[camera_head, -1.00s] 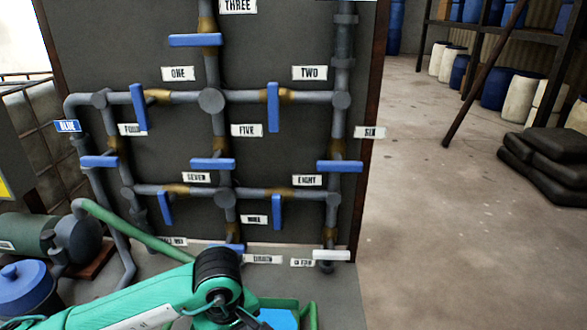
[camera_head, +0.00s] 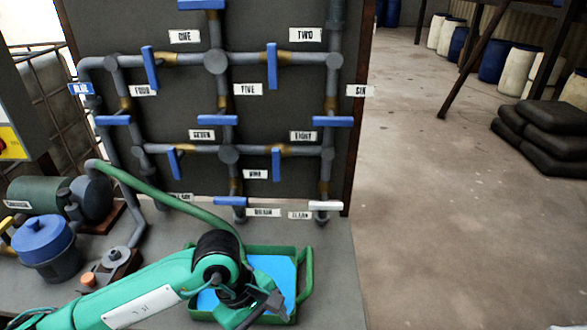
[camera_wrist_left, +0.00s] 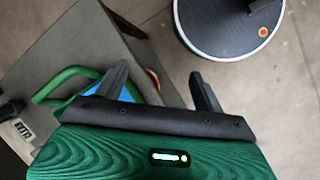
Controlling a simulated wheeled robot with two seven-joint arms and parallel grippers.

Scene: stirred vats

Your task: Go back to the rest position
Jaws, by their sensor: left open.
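My left arm comes in from the left in the head view, in front of the pipe panel (camera_head: 270,110). My left gripper (camera_head: 264,307) is over the right front part of a green tray (camera_head: 304,272) with a blue inside. In the left wrist view the same gripper (camera_wrist_left: 158,82) has its two dark fingers spread apart, with nothing between them. The green tray's handle and part of its blue inside show behind the left finger. My right gripper is in neither view.
The panel carries grey pipes, blue valve handles (camera_head: 272,66) and one white handle (camera_head: 325,206). A blue-lidded pot (camera_head: 45,245) and a green pump (camera_head: 45,197) stand on the bench at left. Open floor (camera_head: 430,220) lies to the right, with dark sacks (camera_head: 550,130) beyond.

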